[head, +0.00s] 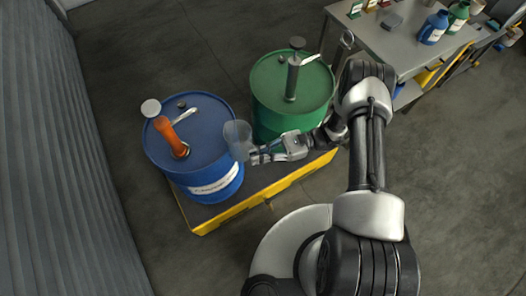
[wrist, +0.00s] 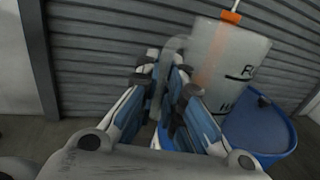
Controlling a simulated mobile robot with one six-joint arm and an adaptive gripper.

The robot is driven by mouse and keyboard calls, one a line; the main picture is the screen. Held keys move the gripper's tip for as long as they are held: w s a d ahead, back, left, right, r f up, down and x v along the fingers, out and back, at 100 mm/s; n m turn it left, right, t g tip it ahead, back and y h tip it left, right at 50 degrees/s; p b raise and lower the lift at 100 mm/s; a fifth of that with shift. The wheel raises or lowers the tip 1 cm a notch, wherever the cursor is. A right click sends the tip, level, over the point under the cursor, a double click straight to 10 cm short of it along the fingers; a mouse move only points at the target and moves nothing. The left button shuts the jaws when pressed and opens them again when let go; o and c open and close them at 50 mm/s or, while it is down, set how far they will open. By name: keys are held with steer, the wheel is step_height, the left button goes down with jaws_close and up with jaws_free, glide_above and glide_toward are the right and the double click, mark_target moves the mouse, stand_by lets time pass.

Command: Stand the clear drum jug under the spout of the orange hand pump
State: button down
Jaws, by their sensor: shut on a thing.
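The clear drum jug (head: 237,139) is held up beside the right edge of the blue drum (head: 210,165), between it and the green drum. My gripper (head: 257,156) is shut on the jug's handle. In the wrist view the jug (wrist: 225,60) shows dark marks and lettering on its side, and the fingertips (wrist: 166,75) close around its handle. The orange hand pump (head: 168,132) stands on top of the blue drum, with a pale spout (head: 188,114) pointing up and right in the picture. The jug is to the right of the spout, apart from it.
The green drum (head: 275,105) with a grey pump (head: 293,78) stands to the right. Both drums stand on a yellow-edged pallet (head: 240,208). A metal table (head: 385,35) with bottles is at the upper right. A corrugated wall (head: 50,130) is on the left.

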mark_target(245, 150)
steer(key=shift+n+g+b, duration=0.3)
steer(key=shift+g+b, duration=0.1)
steer(key=shift+b, duration=0.05)
steer(key=shift+n+g+h, duration=0.4)
steer(key=shift+g, duration=0.1)
steer(key=w+a+f+b, duration=0.1)
steer(key=b, duration=0.1)
steer(key=w+a+f+b, duration=0.1)
steer(key=a+b, duration=0.1)
steer(key=b, duration=0.1)
steer(key=w+a+f+b, duration=0.1)
steer(key=f+b, duration=0.1)
steer(key=shift+w+a+b, duration=0.3)
steer(key=shift+a+b, duration=0.1)
steer(key=shift+w+a+b, duration=0.45)
steer(key=shift+a+b, duration=0.05)
steer(key=shift+a, duration=0.2)
steer(key=shift+w+a+b, duration=0.45)
steer(key=shift+a, duration=0.25)
steer(key=shift+w+a, duration=0.5)
steer(key=shift+a, duration=0.35)
steer(key=shift+w+a+f, duration=0.15)
steer(key=shift+w+a, duration=0.35)
steer(key=shift+a, duration=0.25)
steer(key=shift+w+a+f, duration=0.1)
steer(key=shift+w+a, duration=0.4)
steer(key=shift+a, duration=0.25)
steer(key=shift+w+a+f, duration=0.15)
steer(key=shift+w+a, duration=0.35)
steer(key=shift+a, duration=0.25)
